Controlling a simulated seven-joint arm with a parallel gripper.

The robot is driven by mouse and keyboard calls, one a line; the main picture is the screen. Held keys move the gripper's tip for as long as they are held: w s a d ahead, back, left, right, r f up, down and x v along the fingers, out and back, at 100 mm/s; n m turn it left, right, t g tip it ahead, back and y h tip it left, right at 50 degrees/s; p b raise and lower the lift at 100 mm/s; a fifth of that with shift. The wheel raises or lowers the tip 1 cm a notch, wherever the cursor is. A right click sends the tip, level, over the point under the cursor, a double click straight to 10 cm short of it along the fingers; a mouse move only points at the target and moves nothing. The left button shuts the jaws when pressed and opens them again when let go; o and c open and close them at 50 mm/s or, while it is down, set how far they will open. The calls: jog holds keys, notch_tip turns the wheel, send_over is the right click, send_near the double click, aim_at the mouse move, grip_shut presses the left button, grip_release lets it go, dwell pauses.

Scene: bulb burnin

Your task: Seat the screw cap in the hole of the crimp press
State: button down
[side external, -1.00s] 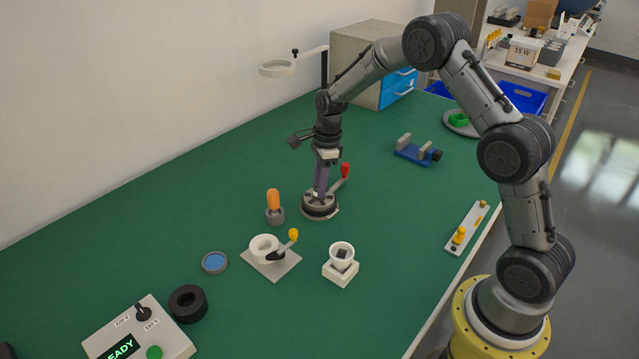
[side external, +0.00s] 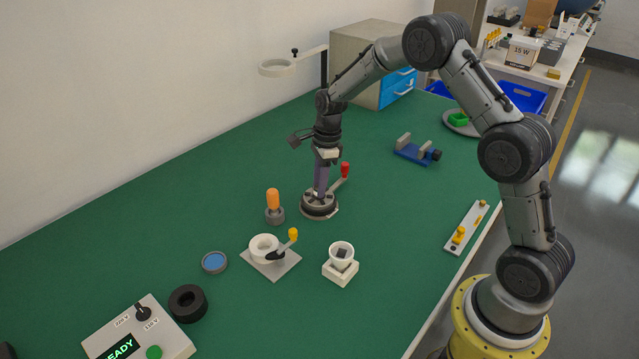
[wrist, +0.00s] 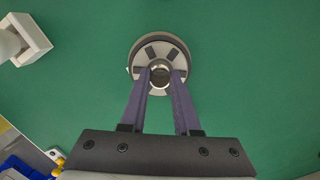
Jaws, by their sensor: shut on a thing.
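The crimp press (side external: 333,211) is a round grey and dark base with a red-knobbed lever, standing on the green bench in the side view. In the wrist view its round top (wrist: 145,49) shows dark radial pieces around the centre. My gripper (side external: 320,194) points down over the press, with its fingertips at the middle of the top. In the wrist view my gripper (wrist: 160,78) is shut on the screw cap (wrist: 160,72), a small metallic round piece at the press's centre. The fingers hide most of the cap in the side view. I cannot tell how deep it sits.
An orange-handled tool (side external: 273,201) in a grey base stands close to the left of the press. A white ring fixture (side external: 262,246) with a yellow-knobbed lever and a white cup (side external: 341,254) on a block stand in front. A blue vise (side external: 415,154) lies behind right.

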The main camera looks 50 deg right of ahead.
jog(key=shift+f, duration=0.6)
dwell(0.7)
jog(key=shift+r, duration=0.25)
dwell(2.0)
jog(key=shift+f, duration=0.25)
dwell(0.5)
jog(key=shift+r, duration=0.2)
dwell(0.4)
jog(key=c, duration=0.6)
grip_release()
jog(key=shift+o, duration=0.2)
jog(key=shift+r, duration=0.1)
notch_tip(320, 180, up, 14)
jog(key=d, duration=0.1)
jog(key=shift+s+d+f, duration=0.2)
jog(key=shift+s+d, duration=0.05)
jog(key=shift+s, duration=0.15)
